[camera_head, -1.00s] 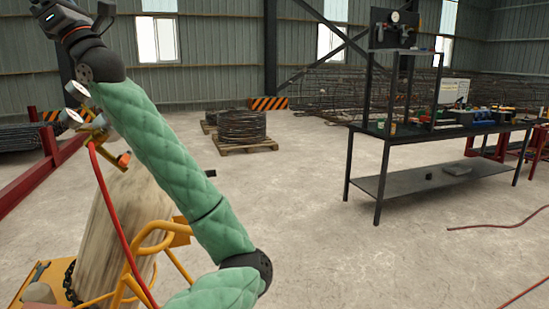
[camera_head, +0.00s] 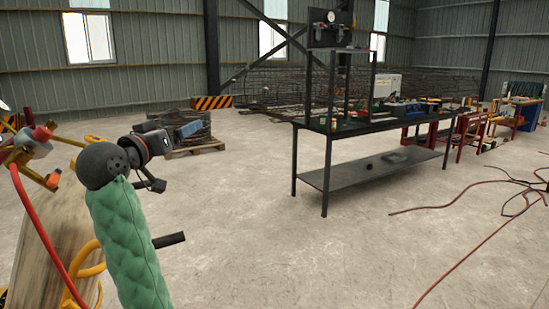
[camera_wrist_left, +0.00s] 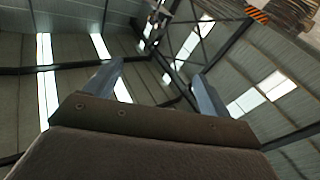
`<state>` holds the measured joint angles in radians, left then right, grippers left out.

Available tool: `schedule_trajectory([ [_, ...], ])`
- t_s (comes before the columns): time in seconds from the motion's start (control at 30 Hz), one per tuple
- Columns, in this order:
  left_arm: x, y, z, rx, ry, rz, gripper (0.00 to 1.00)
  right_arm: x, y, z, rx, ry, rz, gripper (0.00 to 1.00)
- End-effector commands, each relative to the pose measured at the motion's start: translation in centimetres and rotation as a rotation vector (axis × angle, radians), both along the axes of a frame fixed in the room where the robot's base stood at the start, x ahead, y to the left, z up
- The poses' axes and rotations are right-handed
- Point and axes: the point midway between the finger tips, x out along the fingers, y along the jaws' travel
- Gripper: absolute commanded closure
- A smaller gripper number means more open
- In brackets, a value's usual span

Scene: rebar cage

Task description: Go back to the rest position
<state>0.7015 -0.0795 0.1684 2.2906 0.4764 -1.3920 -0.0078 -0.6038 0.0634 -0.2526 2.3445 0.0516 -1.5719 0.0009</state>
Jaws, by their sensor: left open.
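My left arm comes up from the bottom left in a green padded sleeve. My left gripper (camera_head: 188,130) points right at its end, in front of the coil pallet. In the left wrist view the two grey fingers (camera_wrist_left: 158,80) stand well apart, with nothing between them. Behind them that view shows roof beams, windows and wall. My right gripper is not in view.
A yellow cart with a pale cylinder (camera_head: 42,240) and red hose stands close at the left, beside my arm. A black workbench (camera_head: 365,177) with tools stands right of centre. Red hoses (camera_head: 470,250) lie on the floor at right. The middle floor is clear.

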Motion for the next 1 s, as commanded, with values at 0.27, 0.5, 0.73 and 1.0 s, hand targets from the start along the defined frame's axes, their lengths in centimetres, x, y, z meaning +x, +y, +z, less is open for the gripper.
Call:
schedule_trajectory([
  [0.27, -0.8, -1.4, -13.5, 0.160, 0.314, 0.107, 0.18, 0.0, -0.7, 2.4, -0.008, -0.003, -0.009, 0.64],
  [0.5, -3.6, -2.3, -23.1, 0.265, 0.502, 0.162, 0.18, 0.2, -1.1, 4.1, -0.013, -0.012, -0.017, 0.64],
  [0.73, -7.2, -3.6, -30.8, 0.342, 0.627, 0.177, 0.18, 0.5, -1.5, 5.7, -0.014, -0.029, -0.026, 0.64],
  [1.0, -12.9, -5.6, -39.1, 0.413, 0.768, 0.134, 0.18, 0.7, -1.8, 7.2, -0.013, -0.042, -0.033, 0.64],
])
